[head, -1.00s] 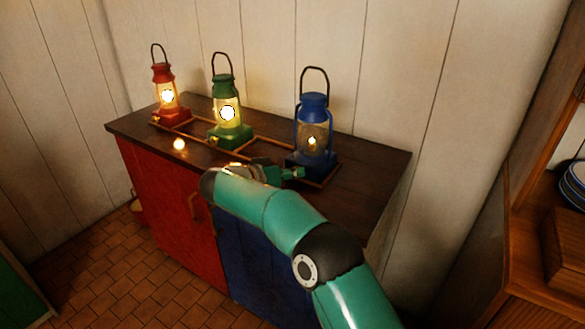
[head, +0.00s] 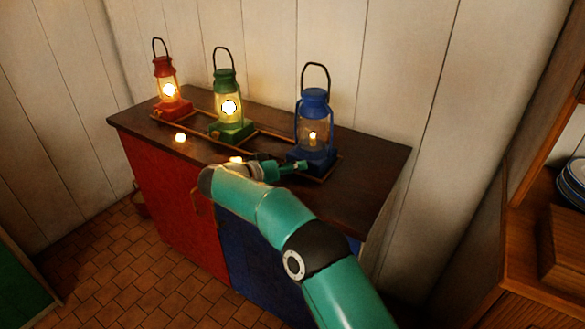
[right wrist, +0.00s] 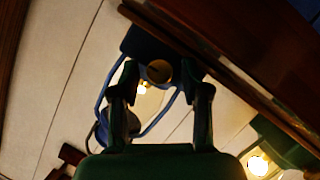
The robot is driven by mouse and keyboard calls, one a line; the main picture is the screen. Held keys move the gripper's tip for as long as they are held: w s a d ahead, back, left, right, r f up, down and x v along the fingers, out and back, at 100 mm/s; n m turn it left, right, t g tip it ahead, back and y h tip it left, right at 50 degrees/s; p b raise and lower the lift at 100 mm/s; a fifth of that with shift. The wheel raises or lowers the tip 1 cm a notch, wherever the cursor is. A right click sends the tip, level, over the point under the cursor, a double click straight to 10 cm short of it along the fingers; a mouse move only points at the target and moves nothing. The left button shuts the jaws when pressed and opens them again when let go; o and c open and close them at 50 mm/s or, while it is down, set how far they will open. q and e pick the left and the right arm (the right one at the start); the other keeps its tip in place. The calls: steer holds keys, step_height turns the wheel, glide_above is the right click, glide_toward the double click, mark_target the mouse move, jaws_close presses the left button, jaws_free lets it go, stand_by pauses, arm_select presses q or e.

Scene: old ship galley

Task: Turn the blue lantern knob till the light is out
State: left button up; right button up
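The blue lantern (head: 314,103) stands upright at the right end of the cabinet top. A small flame (head: 312,136) shows in its glass, much dimmer than in the other two lanterns. My right gripper (head: 292,167) is at the front of its base, partly hidden by my arm. In the right wrist view the blue lantern (right wrist: 130,45) appears upside down, with a round brass knob (right wrist: 159,71) on its base. My right gripper (right wrist: 163,82) is open, one finger on each side of the knob, with gaps showing. My left gripper is out of view.
A green lantern (head: 229,88) and a red lantern (head: 165,74) burn brightly farther left on the dark cabinet top (head: 375,160). Thin wooden rails run around the lantern bases. The plank wall is close behind. A shelf unit (head: 515,240) stands at the right.

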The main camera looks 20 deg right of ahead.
stand_by(0.3)
steer(key=v, duration=1.2)
